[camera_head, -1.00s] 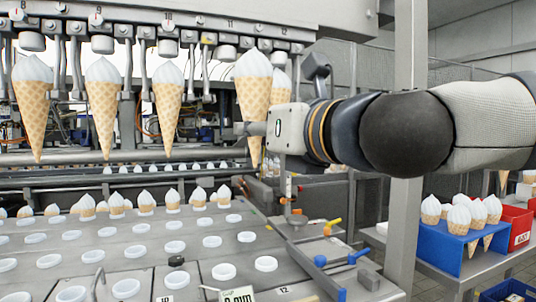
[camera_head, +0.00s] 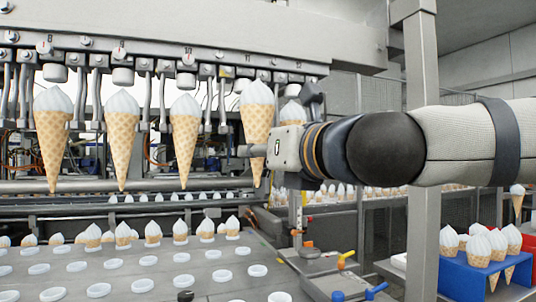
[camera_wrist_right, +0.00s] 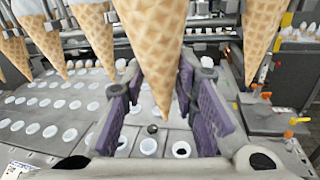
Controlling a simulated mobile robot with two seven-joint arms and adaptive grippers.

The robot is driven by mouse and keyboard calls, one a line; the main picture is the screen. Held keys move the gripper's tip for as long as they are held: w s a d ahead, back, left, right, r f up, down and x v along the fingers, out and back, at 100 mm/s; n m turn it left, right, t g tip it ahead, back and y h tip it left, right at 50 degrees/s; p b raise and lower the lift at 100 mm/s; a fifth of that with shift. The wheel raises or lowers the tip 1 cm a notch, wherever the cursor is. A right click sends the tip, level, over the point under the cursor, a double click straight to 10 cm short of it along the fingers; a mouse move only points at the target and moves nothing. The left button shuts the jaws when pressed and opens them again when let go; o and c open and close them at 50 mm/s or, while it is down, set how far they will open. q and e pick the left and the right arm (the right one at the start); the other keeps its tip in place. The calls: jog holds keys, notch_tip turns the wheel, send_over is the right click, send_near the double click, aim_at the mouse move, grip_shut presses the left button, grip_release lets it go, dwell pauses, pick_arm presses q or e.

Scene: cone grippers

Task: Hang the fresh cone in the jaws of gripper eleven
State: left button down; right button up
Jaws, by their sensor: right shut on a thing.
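The fresh cone (camera_head: 257,122) is a waffle cone with a white top, hanging upright with its tip down. My right gripper (camera_head: 254,150) is shut on its waffle part, coming in from the right. In the right wrist view the cone (camera_wrist_right: 153,45) stands between my purple-padded fingers (camera_wrist_right: 155,112). Gripper eleven (camera_head: 248,72) is on the overhead rail, just above and left of the cone's white top. Its jaws are mostly hidden behind the cone, so I cannot tell whether they touch it. My left gripper is not in view.
Several cones (camera_head: 186,140) hang from the rail to the left. Another cone (camera_head: 293,112) hangs close on the right, partly behind my gripper. A steel post (camera_head: 422,190) stands near my forearm. A blue rack (camera_head: 470,277) of cones is at the lower right.

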jog(key=shift+x, duration=0.8)
jog(key=shift+d+r, duration=0.1)
jog(key=shift+r, duration=0.1)
jog(key=shift+w, duration=0.15)
jog(key=shift+w, duration=0.15)
jog(key=shift+x, duration=1.55)
jog(key=shift+w+d, duration=0.1)
jog(key=shift+d, duration=0.1)
